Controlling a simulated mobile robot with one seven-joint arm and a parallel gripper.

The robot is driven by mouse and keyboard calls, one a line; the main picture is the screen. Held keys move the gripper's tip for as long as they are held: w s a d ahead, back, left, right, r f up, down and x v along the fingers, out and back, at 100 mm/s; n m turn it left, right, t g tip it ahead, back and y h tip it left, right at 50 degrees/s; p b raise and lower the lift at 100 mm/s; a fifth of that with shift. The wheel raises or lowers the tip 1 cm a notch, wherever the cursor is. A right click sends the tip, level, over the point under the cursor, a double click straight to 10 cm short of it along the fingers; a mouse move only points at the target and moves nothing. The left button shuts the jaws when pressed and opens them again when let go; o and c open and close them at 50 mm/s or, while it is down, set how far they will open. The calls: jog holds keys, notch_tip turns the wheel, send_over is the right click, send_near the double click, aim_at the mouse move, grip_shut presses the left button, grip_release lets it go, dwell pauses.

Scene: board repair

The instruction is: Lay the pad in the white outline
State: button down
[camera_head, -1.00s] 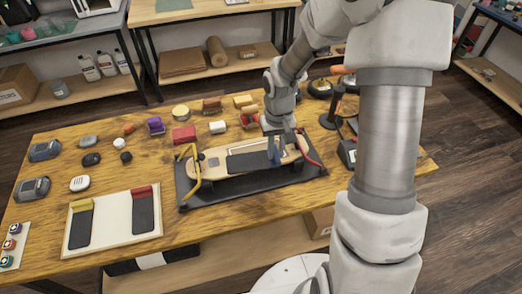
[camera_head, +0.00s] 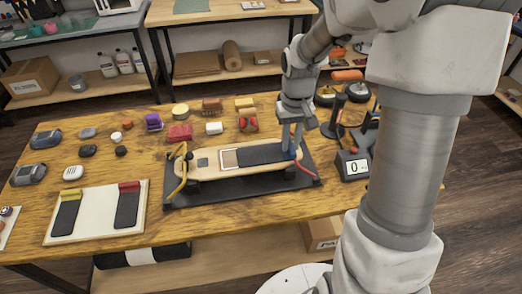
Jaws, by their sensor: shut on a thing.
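A wooden skateboard deck (camera_head: 205,162) lies on a dark mat with its long side left to right. A white outline (camera_head: 230,157) is marked on the deck; its left part shows bare. A dark grey pad (camera_head: 262,153) is over the outline's right part, about in line with it and set off to the right. My gripper (camera_head: 293,152) is at the pad's right end, shut on its blue tab. The fingers partly hide the tab. I cannot tell whether the pad touches the deck.
A white tray (camera_head: 96,213) with two dark pads, one yellow-ended and one red-ended, lies front left. Small parts stand behind.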

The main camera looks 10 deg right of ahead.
jog(key=w+a+f, duration=0.1)
jog(key=w+f, duration=0.1)
jog(key=w, duration=0.1)
jog(key=w+a+f, duration=0.1)
jog(key=w, duration=0.2)
jog(key=w+a+f, duration=0.1)
jog(key=w+f, duration=0.1)
jog(key=shift+w+a+f, duration=0.2)
jog(key=shift+w+f, duration=0.15)
jog(key=shift+w, duration=0.05)
jog(key=shift+f+b, duration=0.4)
jog(key=shift+f, duration=1.65)
jog(key=shift+f, duration=0.2)
jog(key=c, duration=0.8)
grip_release()
